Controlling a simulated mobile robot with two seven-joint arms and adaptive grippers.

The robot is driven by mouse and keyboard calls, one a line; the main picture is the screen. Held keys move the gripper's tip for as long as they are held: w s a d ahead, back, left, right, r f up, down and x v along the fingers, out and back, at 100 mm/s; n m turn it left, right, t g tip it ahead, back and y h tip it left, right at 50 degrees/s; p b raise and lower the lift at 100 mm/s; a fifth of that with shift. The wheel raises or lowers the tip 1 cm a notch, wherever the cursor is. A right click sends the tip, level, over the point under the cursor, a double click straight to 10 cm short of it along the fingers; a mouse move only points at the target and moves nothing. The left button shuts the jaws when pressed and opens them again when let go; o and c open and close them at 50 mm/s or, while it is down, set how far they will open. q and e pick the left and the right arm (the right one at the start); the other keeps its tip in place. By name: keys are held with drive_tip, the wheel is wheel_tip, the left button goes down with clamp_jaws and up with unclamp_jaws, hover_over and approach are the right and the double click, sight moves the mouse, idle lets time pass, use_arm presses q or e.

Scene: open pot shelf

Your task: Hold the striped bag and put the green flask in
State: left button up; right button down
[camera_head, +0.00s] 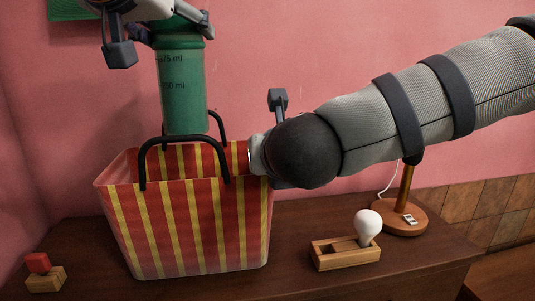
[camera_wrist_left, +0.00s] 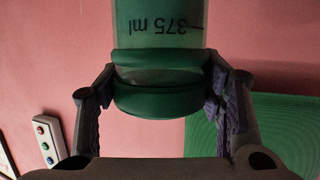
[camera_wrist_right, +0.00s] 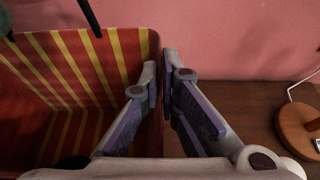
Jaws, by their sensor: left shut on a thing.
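The striped bag (camera_head: 187,235), red and yellow with two black handles, stands upright and open on the dark wooden table. In the head view my right arm hides most of that gripper. The bag's inside looks empty where visible.
A wooden holder (camera_head: 335,257) with a white bulb (camera_head: 367,226) stands right of the bag, near a lamp base (camera_head: 402,218). A small red and wooden block stack (camera_head: 44,276) is at the left front. The pink wall is close behind.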

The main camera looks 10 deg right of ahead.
use_arm(q)
drive_tip(key=shift+f, duration=1)
drive_tip(key=o, duration=1.8)
drive_tip(key=shift+c, duration=0.2)
drive_tip(key=v, duration=1.2)
use_arm(e)
drive_tip(key=c, duration=1.7)
unclamp_jaws()
